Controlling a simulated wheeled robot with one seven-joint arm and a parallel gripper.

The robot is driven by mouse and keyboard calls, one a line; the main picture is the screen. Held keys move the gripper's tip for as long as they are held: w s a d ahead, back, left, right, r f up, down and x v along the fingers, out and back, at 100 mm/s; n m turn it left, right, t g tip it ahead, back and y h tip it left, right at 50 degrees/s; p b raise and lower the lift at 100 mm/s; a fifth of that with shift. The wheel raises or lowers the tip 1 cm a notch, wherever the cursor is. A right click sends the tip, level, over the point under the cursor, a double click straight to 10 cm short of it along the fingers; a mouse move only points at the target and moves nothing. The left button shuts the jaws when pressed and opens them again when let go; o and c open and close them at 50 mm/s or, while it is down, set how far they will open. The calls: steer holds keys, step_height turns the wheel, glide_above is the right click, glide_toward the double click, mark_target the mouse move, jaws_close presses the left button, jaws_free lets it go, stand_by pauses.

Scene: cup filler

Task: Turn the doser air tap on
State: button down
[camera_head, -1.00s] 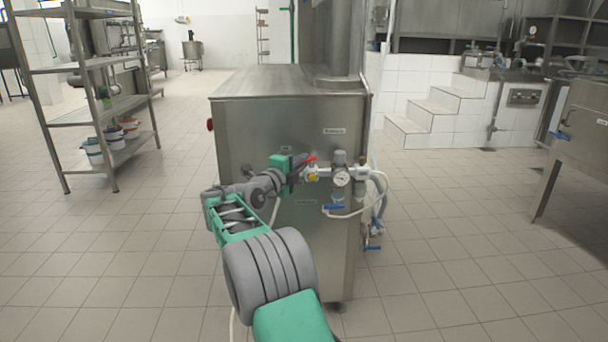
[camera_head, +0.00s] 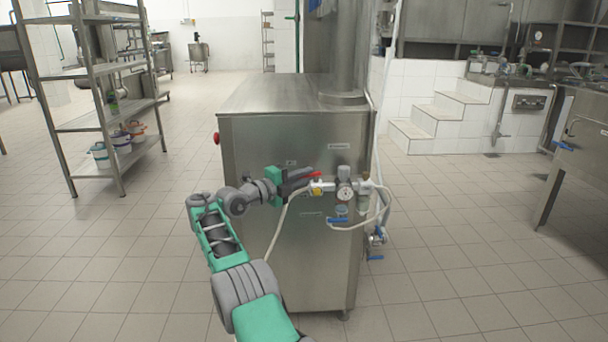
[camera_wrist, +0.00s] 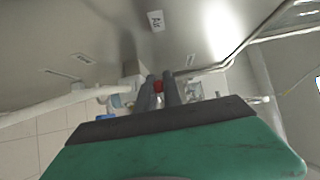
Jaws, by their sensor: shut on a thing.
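The air tap is a small valve with a red handle (camera_head: 316,175) and a yellow body (camera_head: 317,189), on the front of the steel machine (camera_head: 255,150). My gripper (camera_head: 308,182) reaches it from the left, its dark fingers at the handle. In the wrist view the red handle (camera_wrist: 159,86) shows between the two fingertips, and my gripper (camera_wrist: 160,90) is shut on it. The fingers hide part of the handle, so its exact angle is hard to tell. A label reading "Air" (camera_wrist: 156,20) is on the panel.
A pale hose (camera_head: 282,228) hangs by my arm. A steel shelf (camera_head: 105,90) stands left, and a steel table (camera_head: 580,135) right.

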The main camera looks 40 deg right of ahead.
stand_by(0.3)
steer(key=c, duration=1.8)
jaws_free()
steer(key=shift+d, duration=0.1)
steer(key=shift+o, duration=0.2)
